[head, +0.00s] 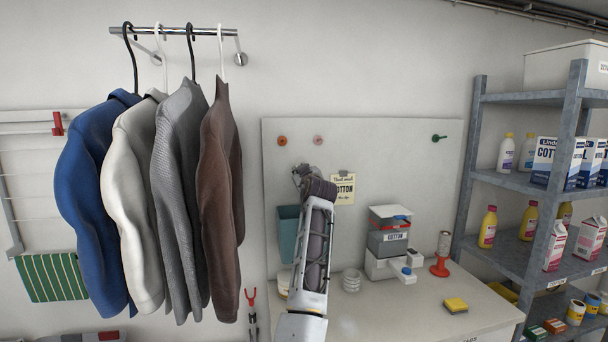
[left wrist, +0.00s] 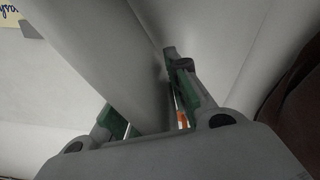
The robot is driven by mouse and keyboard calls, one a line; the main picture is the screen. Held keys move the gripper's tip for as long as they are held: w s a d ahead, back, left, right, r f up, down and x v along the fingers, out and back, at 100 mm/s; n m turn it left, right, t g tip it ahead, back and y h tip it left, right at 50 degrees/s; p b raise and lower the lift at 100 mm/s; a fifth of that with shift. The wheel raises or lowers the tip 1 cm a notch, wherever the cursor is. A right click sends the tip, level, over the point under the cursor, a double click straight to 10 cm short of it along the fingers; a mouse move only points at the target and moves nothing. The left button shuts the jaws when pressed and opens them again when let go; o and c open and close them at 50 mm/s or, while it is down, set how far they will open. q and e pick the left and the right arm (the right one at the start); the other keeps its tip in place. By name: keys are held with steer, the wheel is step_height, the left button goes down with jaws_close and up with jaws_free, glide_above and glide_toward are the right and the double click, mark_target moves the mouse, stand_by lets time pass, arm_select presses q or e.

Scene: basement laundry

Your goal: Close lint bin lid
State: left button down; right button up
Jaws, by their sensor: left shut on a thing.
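Several garments hang on a rail left of my arm, the brown one (head: 221,190) nearest. A white coil (head: 351,280), a red stand (head: 440,265) and a yellow sponge (head: 455,305) are on the counter (head: 400,320). Grey shelves (head: 520,182) with bottles and boxes stand right.

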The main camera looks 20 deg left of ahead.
arm_select(q)
steer(key=c, duration=1.6)
jaws_free()
steer(key=shift+a+f, duration=0.15)
steer(key=shift+f, duration=0.15)
steer(key=shift+o, duration=0.2)
steer(key=shift+r, duration=5.05)
